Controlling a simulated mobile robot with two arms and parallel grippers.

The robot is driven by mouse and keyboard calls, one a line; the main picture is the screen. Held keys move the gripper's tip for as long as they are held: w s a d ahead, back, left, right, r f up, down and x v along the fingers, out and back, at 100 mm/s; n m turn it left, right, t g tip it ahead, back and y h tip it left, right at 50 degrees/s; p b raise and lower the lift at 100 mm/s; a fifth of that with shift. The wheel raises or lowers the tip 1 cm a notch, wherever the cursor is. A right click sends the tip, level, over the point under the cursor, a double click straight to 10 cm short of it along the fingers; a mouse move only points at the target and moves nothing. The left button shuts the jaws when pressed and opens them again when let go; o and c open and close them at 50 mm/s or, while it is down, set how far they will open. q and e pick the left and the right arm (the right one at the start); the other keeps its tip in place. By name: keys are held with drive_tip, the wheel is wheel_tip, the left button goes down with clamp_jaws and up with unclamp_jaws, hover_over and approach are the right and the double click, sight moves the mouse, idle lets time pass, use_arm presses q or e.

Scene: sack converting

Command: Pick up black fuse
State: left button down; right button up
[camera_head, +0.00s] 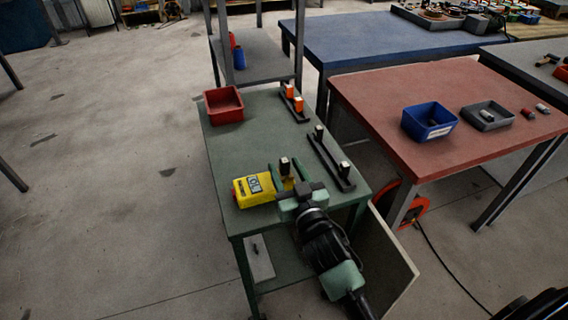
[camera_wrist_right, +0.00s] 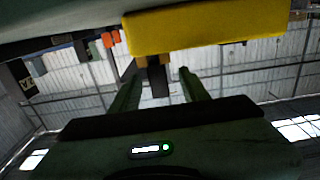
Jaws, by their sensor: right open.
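My right gripper (camera_head: 287,175) is open over the near part of the green table, beside a yellow device (camera_head: 255,189). A black fuse with a pale top (camera_head: 284,166) shows between its fingers; I cannot tell whether they touch it. In the right wrist view, a dark block (camera_wrist_right: 158,80) sits between the open fingers (camera_wrist_right: 158,74), under the yellow device (camera_wrist_right: 205,31). Two more black fuses with pale tops stand at the ends of a dark rail (camera_head: 331,163). Orange fuses (camera_head: 298,104) stand on another rail behind. My left gripper is not in view.
A red bin (camera_head: 223,104) stands at the back left of the green table (camera_head: 236,150). The red table (camera_head: 380,108) on the right holds a blue bin (camera_head: 429,122) and a grey tray (camera_head: 487,116). The table's middle is clear.

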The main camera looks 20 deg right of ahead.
drive_tip(key=w, duration=0.4)
drive_tip(key=shift+r, duration=0.25)
drive_tip(key=shift+w, duration=0.25)
clamp_jaws()
use_arm(q)
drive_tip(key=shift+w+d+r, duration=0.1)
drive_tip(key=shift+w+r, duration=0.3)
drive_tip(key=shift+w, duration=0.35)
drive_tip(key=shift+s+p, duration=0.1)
drive_tip(key=shift+p, duration=0.2)
